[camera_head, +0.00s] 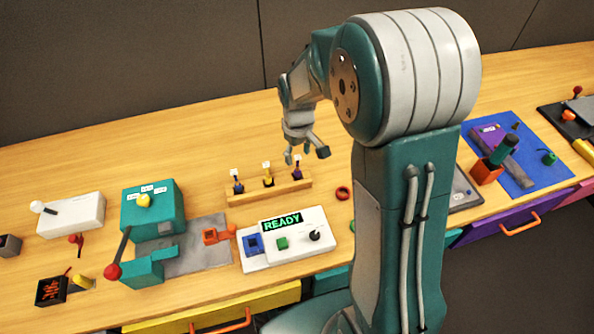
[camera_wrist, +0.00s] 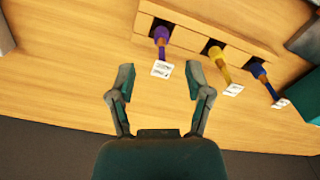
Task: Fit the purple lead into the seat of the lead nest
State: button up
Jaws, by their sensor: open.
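The purple lead (camera_head: 297,170) stands at the right end of a wooden rack (camera_head: 245,197), with a white tag on it. In the wrist view the purple lead (camera_wrist: 161,36) is at a dark square recess in the rack, its tag towards me. My gripper (camera_head: 305,154) is open and empty, just above and beside the purple lead. In the wrist view my gripper (camera_wrist: 159,79) has its two fingers spread, with the purple lead beyond the tips, apart from them. I cannot tell which fixture is the lead nest.
A yellow lead (camera_head: 267,178) and a blue lead (camera_head: 238,186) share the rack. A white console (camera_head: 310,222) with a READY display stands in front, with a blue square part (camera_head: 253,244) to its left. A teal machine (camera_head: 150,208) stands left. The table behind the rack is clear.

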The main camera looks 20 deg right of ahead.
aim_at(298, 170)
notch_tip(298, 170, down, 6)
jog(key=shift+s+f, duration=0.1)
dwell(0.4)
grip_shut()
